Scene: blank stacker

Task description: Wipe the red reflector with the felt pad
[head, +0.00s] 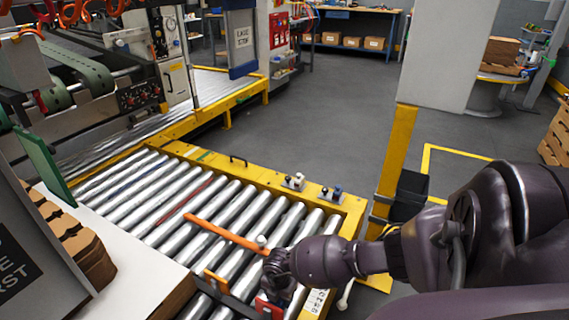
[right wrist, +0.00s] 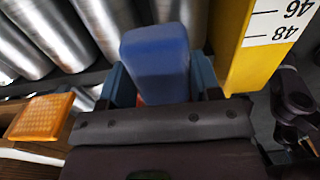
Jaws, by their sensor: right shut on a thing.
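My right gripper (head: 272,290) reaches in from the right, low over the near end of the roller conveyor. In the right wrist view it is shut on a blue block (right wrist: 158,60), which looks like the felt pad. A red plate (head: 266,308), likely the red reflector, shows just below the gripper in the head view. Only a small red patch (right wrist: 140,100) of it shows behind the blue block in the right wrist view. I cannot tell whether pad and reflector touch. My left gripper is not in view.
An orange reflector (right wrist: 42,115) stands to the left of the pad. A yellow rail with a numbered scale (right wrist: 272,22) is close on the right. An orange bar (head: 225,232) lies across the rollers (head: 150,210). A yellow post (head: 396,150) rises beyond my right arm.

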